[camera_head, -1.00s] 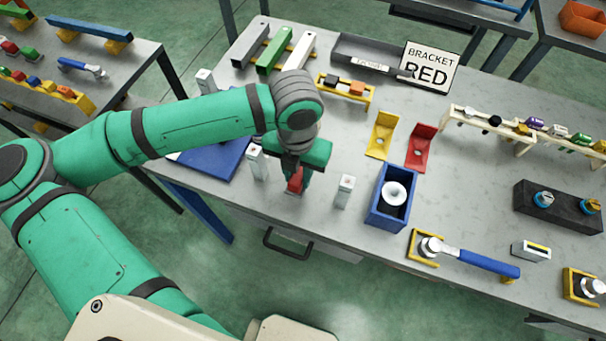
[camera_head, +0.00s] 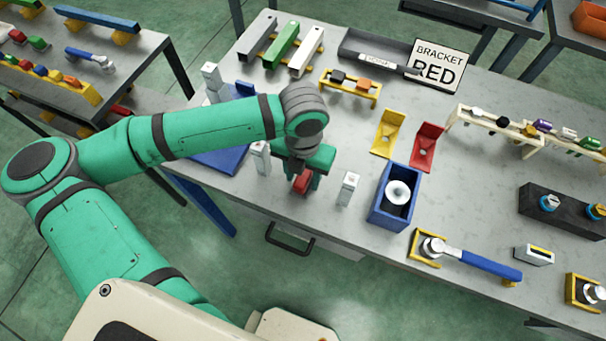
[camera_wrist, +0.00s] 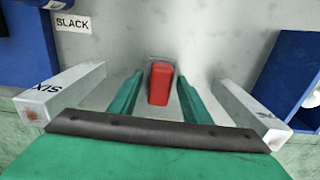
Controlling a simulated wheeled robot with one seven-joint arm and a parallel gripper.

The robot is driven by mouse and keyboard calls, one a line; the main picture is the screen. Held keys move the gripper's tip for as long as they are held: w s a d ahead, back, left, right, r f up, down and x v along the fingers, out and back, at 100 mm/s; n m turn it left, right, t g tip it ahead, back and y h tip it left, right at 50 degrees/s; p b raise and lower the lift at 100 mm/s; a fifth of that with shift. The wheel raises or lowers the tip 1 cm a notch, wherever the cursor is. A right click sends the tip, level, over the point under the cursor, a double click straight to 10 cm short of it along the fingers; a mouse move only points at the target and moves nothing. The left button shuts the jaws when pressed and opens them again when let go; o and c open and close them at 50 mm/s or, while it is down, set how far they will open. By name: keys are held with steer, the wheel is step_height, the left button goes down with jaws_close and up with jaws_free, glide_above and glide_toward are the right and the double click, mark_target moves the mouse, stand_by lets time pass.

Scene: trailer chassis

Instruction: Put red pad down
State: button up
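The red pad (camera_head: 302,183) is at the front of the grey table, between two white posts (camera_head: 260,158) (camera_head: 347,189). In the wrist view the red pad (camera_wrist: 160,84) lies between the two green fingers, with a gap visible on each side. A grey part shows at its far end. My gripper (camera_head: 304,172) points down over it. In the wrist view my gripper (camera_wrist: 158,92) is open around the pad, and the fingers do not appear to touch it. In the head view the fingers and wrist partly hide the pad.
A blue box (camera_head: 394,200) with a white round piece stands right of the right post. Yellow (camera_head: 387,135) and red (camera_head: 426,147) brackets stand behind it. A blue panel (camera_head: 215,160) lies left.

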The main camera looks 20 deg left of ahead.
mark_target(303, 176)
steer(key=shift+w, duration=0.1)
step_height(303, 176, up, 12)
steer(key=shift+r, duration=0.15)
stand_by(0.4)
stand_by(0.5)
